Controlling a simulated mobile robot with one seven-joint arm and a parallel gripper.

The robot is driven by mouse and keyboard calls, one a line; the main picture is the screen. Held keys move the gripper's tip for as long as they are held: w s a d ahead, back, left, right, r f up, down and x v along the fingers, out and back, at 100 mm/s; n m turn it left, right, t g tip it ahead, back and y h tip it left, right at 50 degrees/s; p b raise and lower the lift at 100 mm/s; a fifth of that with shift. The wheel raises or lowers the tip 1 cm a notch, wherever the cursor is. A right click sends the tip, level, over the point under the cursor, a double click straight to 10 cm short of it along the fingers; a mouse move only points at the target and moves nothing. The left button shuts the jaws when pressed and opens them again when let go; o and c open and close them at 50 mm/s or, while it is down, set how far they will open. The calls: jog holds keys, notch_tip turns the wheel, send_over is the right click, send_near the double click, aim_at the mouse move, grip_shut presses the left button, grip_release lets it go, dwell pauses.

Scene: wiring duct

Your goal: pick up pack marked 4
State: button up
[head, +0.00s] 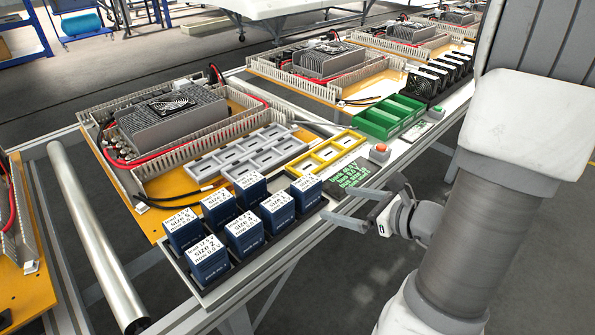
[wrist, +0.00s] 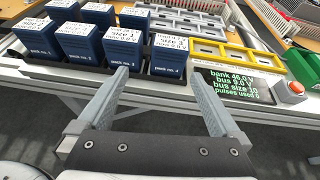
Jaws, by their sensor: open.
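Several dark blue box packs with white printed tops stand upright in two rows in a dark tray (head: 205,293). In the head view, one front-row pack (head: 243,235) has a top that seems to read "size 4". In the wrist view, front-row packs (wrist: 122,50) stand just beyond my fingertips. My gripper (head: 340,203) is open and empty, to the right of the tray; its two spread fingers also show in the wrist view (wrist: 158,75).
A display panel (head: 348,175) and a red button (head: 380,152) lie beyond the tray. Grey slotted (head: 215,167) and yellow slotted (head: 326,152) holders stand behind the packs. A green bin (head: 385,118) is farther along the bench. Open floor lies right of the bench edge.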

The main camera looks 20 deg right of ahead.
aim_at(298, 189)
jog(key=shift+m+h, duration=0.4)
jog(key=shift+m, duration=0.1)
jog(key=b+x, duration=0.1)
jog(key=x, duration=0.4)
jog(key=b+x, duration=0.2)
jog(key=x, duration=0.3)
jog(key=d+b+x, duration=0.1)
jog(key=x, duration=0.4)
jog(key=shift+w+f, duration=0.45)
jog(key=shift+w+a+f, duration=0.1)
jog(key=shift+w+a, duration=0.1)
jog(key=shift+w, duration=0.3)
jog(key=c, duration=1.4)
